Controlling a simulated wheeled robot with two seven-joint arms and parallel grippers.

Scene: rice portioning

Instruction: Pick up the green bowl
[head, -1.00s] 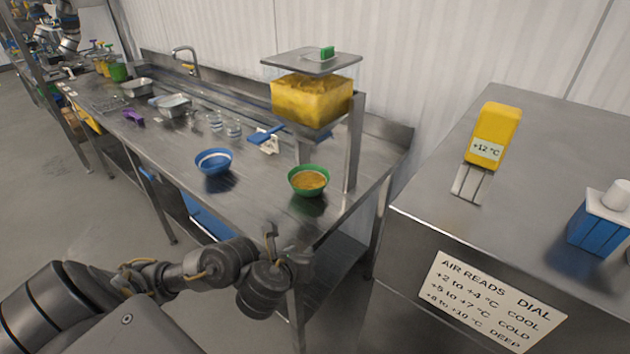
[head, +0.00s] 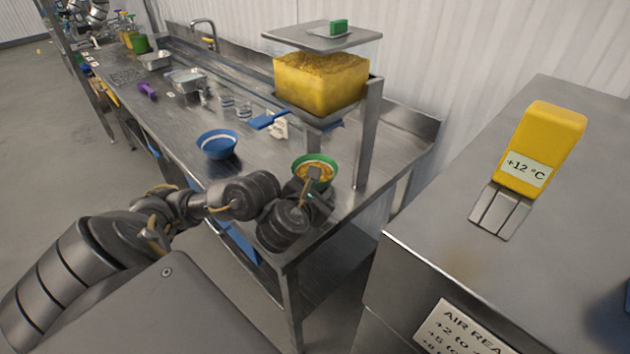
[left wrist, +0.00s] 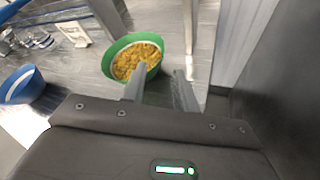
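The green bowl (head: 328,161) stands upright on the steel table below the yellow-filled dispenser, with yellow-orange grains in it. I cannot tell whether a finger touches the rim. My right gripper is in neither view.
A blue bowl (head: 217,145) stands left of the green bowl. The dispenser (head: 320,84) on its steel stand rises behind it. A blue scoop (head: 266,119) and a white card lie farther back. At right, a steel cabinet (head: 460,255) carries a yellow +12 °C unit (head: 540,145).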

